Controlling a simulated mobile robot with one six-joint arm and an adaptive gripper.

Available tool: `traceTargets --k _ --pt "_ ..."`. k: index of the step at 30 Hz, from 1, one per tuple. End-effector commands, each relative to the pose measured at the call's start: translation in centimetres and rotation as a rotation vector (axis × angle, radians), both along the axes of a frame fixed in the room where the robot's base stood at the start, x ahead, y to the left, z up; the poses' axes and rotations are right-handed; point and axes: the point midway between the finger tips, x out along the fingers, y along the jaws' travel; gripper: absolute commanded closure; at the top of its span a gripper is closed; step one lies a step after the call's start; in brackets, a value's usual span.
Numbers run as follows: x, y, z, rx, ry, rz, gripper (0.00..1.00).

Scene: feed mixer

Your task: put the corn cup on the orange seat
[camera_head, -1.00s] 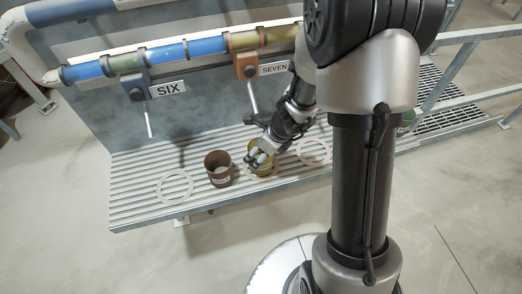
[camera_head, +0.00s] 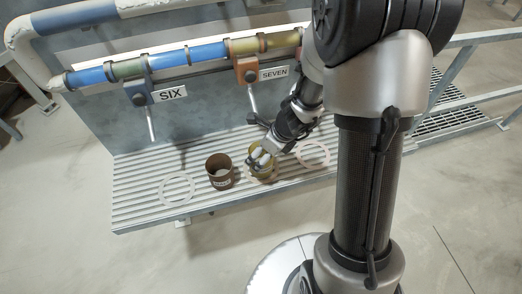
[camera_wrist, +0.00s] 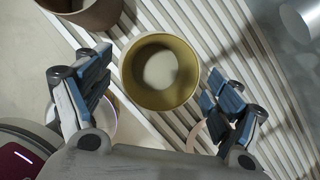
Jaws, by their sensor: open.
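A yellow-olive cup (camera_head: 254,176) stands upright on the ribbed shelf, and its open top with pale contents shows in the wrist view (camera_wrist: 126,82). My gripper (camera_head: 260,156) is above this cup with its fingers spread. In the wrist view my gripper (camera_wrist: 157,88) has one finger on each side of the cup, with gaps visible. A brown cup (camera_head: 220,176) stands just left, with a label too small to read. I cannot tell from labels which cup holds corn. Pale ring seats lie left (camera_head: 178,189) and right (camera_head: 313,154); no seat reads clearly as orange.
The ribbed shelf (camera_head: 140,190) has bare slats at its left end. A wall behind carries a blue and yellow pipe (camera_head: 205,54), a SIX sign (camera_head: 172,94) and a SEVEN sign (camera_head: 273,73). A lever (camera_head: 252,98) hangs from an orange bracket (camera_head: 247,70) near my wrist.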

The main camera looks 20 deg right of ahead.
Motion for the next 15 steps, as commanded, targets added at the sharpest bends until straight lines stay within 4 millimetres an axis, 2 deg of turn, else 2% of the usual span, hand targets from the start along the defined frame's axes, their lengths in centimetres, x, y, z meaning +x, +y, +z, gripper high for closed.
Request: traceTargets --k 1,6,12,15 --pt "-0.3 -0.4 1.9 -0.001 -0.002 -0.003 0.15" --pt "-1.5 -1.2 5.3 0.000 -0.001 -0.003 0.15" --pt "-2.4 -2.0 7.9 0.000 -0.001 -0.003 0.15" --pt "-2.7 -2.1 8.5 0.000 -0.001 0.000 0.15"
